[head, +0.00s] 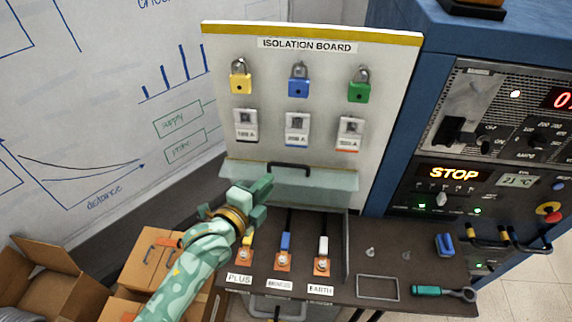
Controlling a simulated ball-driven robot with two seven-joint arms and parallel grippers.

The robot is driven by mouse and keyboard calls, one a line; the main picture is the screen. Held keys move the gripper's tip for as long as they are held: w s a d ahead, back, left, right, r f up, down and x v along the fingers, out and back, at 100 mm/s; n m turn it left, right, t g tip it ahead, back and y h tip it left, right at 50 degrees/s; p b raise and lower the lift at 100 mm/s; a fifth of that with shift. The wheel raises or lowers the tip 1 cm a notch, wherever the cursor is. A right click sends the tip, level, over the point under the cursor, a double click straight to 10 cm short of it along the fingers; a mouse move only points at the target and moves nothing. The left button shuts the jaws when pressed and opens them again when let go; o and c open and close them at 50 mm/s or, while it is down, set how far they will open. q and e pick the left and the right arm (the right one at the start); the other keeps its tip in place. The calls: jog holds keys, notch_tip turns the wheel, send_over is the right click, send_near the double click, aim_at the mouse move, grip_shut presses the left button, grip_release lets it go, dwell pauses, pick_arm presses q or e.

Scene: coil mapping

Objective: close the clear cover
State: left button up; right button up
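The clear cover (318,181) is a pale see-through panel with a dark handle (289,166). It stands raised at the foot of the isolation board, above and behind the terminals. Below it are three terminals with yellow, blue and white plugs, labelled PLUS (239,279), an unreadable middle label, and EARTH (320,290). My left gripper (260,194) is green and is in front of the cover's left part, left of and below the handle. It hides part of the cover. Whether it touches the cover and how far its fingers are apart is unclear. My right gripper is out of view.
The isolation board (305,90) carries yellow, blue and green padlocks. A blue instrument cabinet (405,100) with a STOP display stands right. Cardboard boxes (70,285) lie lower left.

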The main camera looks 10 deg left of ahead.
aim_at(285, 166)
pick_arm(q)
jog(key=b+x, duration=0.1)
jog(key=x, duration=0.8)
jog(key=shift+w+d+f, duration=0.1)
jog(key=shift+w+f, duration=0.1)
jog(key=shift+w, duration=0.15)
jog(key=shift+c, duration=0.3)
grip_shut()
